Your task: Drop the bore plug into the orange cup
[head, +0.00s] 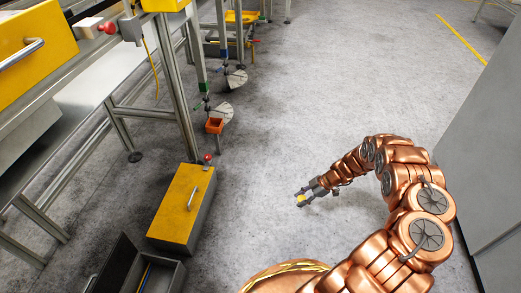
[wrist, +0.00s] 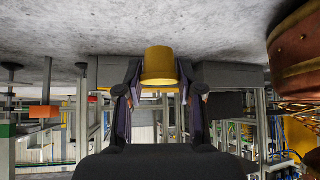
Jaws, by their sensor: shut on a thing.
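My gripper (head: 301,200) is held out over open floor at the end of my copper arm in the head view. It is shut on a yellow plug, the bore plug (wrist: 160,66), which sits between both fingers in the wrist view. In the head view the plug is only a small yellow spot. An orange block shape that looks like this cup (wrist: 43,111) shows at the left of the wrist view. The cup's inside is too small to make out.
A yellow-topped box (head: 180,207) with a handle stands on the floor left of my gripper. An open grey drawer (head: 145,272) lies in front of it. Metal bench frames line the left, and a grey cabinet (head: 485,150) stands at right. The floor between is clear.

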